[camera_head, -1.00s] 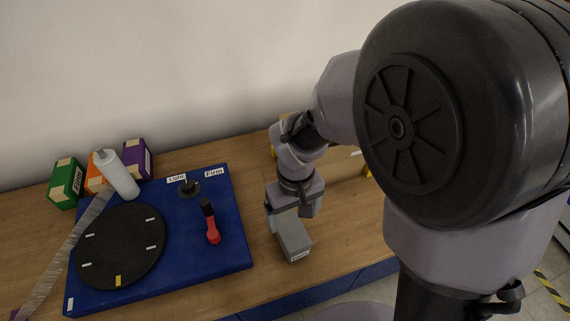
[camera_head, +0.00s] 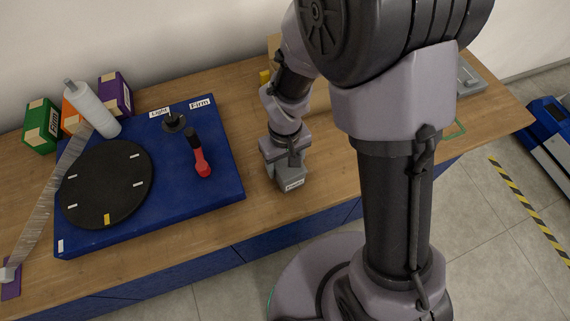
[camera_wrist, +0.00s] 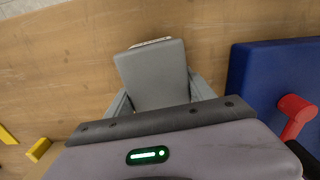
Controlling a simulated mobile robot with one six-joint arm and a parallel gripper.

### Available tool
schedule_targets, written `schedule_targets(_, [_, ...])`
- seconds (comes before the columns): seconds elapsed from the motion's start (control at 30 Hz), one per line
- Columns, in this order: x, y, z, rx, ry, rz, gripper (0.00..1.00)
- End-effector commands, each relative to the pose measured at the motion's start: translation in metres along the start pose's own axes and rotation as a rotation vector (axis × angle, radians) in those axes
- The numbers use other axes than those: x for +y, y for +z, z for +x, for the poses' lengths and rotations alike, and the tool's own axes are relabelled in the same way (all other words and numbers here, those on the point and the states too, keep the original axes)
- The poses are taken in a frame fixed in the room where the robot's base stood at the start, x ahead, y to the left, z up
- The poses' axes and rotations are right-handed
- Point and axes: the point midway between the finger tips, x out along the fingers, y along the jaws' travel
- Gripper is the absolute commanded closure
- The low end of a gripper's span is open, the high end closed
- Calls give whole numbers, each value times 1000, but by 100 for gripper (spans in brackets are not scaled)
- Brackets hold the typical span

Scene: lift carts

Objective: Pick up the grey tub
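The grey tub (camera_head: 292,183) is a small grey box with a white label on its front, standing on the wooden bench right of the blue board. In the wrist view the tub (camera_wrist: 153,75) lies straight ahead of my gripper (camera_wrist: 160,92), with one grey finger at each side. My gripper (camera_head: 284,164) is directly above and behind the tub in the head view, low over the bench. The fingers look open around the tub; whether either touches it is hard to see. The palm hides the tub's near end.
The blue board (camera_head: 225,183) with a black disc (camera_head: 105,190) and red lever (camera_head: 201,160) is close on the left. A white bottle (camera_head: 92,108) and several small boxes stand behind. A grey item (camera_head: 468,78) lies at the bench's right end. Bare wood surrounds the tub.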

Motion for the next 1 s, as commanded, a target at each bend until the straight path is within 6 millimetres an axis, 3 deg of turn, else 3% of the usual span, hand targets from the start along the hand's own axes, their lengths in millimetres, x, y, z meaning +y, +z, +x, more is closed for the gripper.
schedule_targets(0.03, [0,0,0,0,0,0,50])
schedule_targets(0.27, [0,0,0,0,0,0,95])
schedule_targets(0.67, [0,-2,-6,0,0,1,97])
schedule_targets(1.0, [1,-11,-42,1,-1,6,97])
